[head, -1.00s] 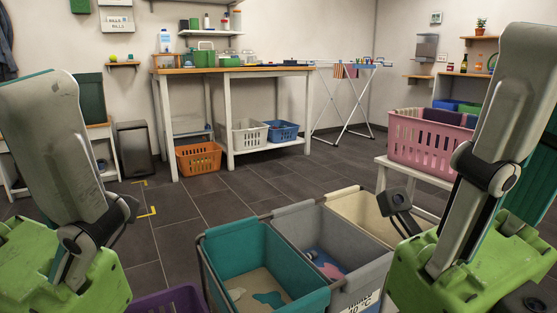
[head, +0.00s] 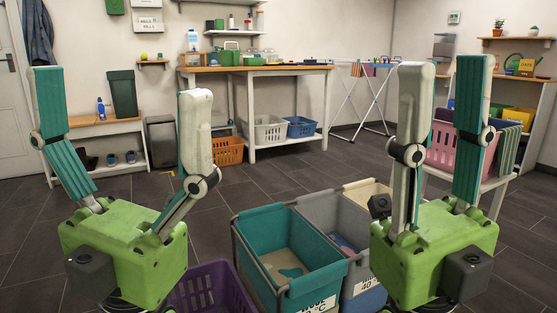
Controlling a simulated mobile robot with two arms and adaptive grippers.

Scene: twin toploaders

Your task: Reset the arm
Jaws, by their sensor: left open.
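My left gripper (head: 120,88) stands with its fingers pointing up above its green body at the left of the head view. Its two fingers are wide apart and nothing is between them. My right gripper (head: 444,72) is at the right, also with fingers up. Its fingers stand apart, with a narrower gap in this view and nothing held. Both grippers are in front of the furniture and seem clear of it.
A sorter with teal (head: 318,262), grey (head: 318,205) and cream bins stands between my grippers, low at the front. A purple basket (head: 205,285) is beside it. A pink basket (head: 447,158) sits on a stand behind my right gripper. Dark floor is open toward the workbench (head: 262,70).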

